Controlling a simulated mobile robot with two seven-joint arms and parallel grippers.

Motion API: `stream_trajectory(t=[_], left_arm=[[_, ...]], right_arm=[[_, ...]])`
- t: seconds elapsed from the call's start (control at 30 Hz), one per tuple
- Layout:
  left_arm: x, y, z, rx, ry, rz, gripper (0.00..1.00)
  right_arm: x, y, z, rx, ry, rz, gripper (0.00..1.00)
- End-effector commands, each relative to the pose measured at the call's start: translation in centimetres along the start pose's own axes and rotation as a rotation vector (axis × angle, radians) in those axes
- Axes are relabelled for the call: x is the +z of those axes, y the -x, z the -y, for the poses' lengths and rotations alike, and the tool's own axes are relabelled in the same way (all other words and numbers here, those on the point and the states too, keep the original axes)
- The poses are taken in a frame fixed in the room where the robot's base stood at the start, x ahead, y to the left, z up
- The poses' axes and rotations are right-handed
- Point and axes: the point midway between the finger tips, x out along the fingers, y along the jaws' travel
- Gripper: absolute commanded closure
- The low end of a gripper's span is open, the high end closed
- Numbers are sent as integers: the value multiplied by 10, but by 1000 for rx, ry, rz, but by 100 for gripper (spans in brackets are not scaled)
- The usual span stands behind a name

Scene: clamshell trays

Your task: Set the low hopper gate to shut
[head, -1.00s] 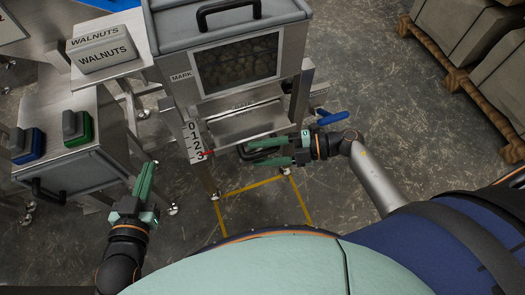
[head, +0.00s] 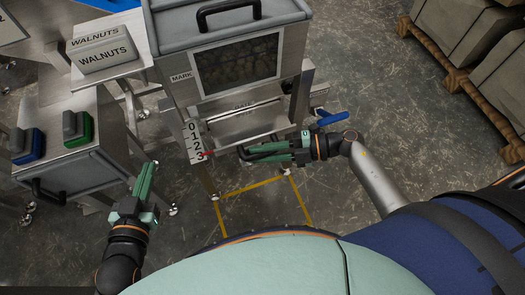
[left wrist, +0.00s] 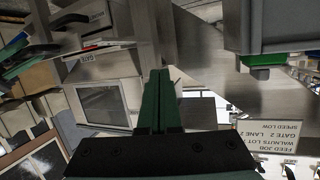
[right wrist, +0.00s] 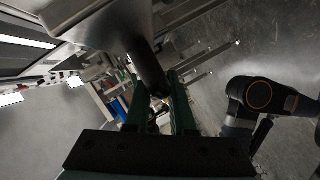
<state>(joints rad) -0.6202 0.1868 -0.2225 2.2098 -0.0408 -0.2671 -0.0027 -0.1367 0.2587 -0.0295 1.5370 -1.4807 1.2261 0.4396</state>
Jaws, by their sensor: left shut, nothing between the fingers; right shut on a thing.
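The hopper (head: 235,65) is a grey metal bin with a dark window. Below its chute, a black gate handle (head: 243,152) sticks out at the front. A white scale (head: 194,142) marked 0 to 3 hangs beside it, with a red pointer (head: 208,153) near the 2 and 3. My right gripper (head: 270,153) is shut on the handle, and its fingers partly hide it. In the right wrist view a dark bar (right wrist: 148,65) runs down between the fingers. My left gripper (head: 147,172) is shut and empty, apart from the hopper, at lower left.
A blue lever (head: 332,118) sticks out right of the hopper, just above my right wrist. A WALNUTS box (head: 106,57) stands on a stand at left. A grey cabinet (head: 60,172) with green and blue blocks stands nearer. Yellow floor lines (head: 262,185) mark clear floor below.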

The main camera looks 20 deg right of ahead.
Motion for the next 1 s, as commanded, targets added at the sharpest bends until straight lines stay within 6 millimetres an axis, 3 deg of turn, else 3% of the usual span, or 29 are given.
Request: stream_trajectory(t=[0.9,0.97,1.0], left_arm=[[1,0,0,0,-2,-5,100],[-8,0,0,-2,-12,-42,100],[-23,0,2,-4,-25,-94,100]], right_arm=[[4,-1,-3,0,2,0,100],[10,-4,-6,1,3,0,100],[16,-6,-10,1,5,-1,100]])
